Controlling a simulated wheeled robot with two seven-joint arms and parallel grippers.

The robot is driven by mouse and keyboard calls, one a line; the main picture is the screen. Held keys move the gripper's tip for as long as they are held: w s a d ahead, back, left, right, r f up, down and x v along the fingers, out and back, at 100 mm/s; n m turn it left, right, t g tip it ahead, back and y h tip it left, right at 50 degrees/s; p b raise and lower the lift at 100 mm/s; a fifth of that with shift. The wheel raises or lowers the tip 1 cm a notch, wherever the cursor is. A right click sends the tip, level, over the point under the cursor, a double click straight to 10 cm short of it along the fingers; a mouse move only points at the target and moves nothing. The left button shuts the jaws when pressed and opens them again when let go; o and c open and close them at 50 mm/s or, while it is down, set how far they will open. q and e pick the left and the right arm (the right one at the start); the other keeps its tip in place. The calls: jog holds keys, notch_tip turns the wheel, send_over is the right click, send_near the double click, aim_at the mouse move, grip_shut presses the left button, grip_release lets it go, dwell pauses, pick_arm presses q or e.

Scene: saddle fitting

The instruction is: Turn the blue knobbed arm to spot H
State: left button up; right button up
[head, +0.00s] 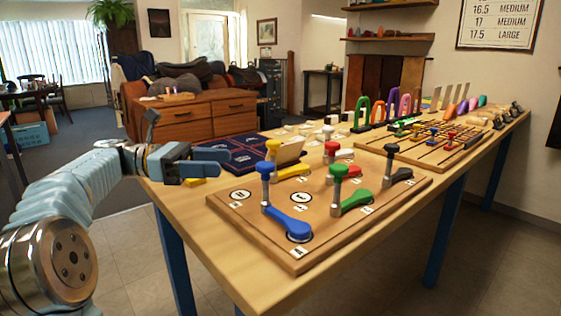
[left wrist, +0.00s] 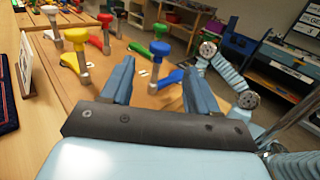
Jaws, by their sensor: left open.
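The blue knobbed arm (head: 288,221) lies on the wooden board, its round end at the front edge. Its blue knob (head: 264,168) stands upright on a grey post at the far-left end. In the left wrist view the blue knob (left wrist: 160,48) shows beyond the fingers. My left gripper (head: 225,164) is open and empty, left of the board and apart from the knob. Its two spread fingers show in the left wrist view (left wrist: 158,65). White spots (head: 240,194) and small tags (head: 307,206) mark the board; I cannot read which is H. My right gripper is not in view.
Yellow (head: 293,171), green (head: 355,202) and black (head: 400,176) arms, plus a red knob (head: 331,148), stand close by on the board (head: 262,239). A dark blue mat (head: 245,150) lies behind. The board's left front corner is fairly clear.

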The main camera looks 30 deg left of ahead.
pick_arm(q)
jog(key=x, duration=1.2)
jog(key=shift+d, duration=0.1)
grip_shut()
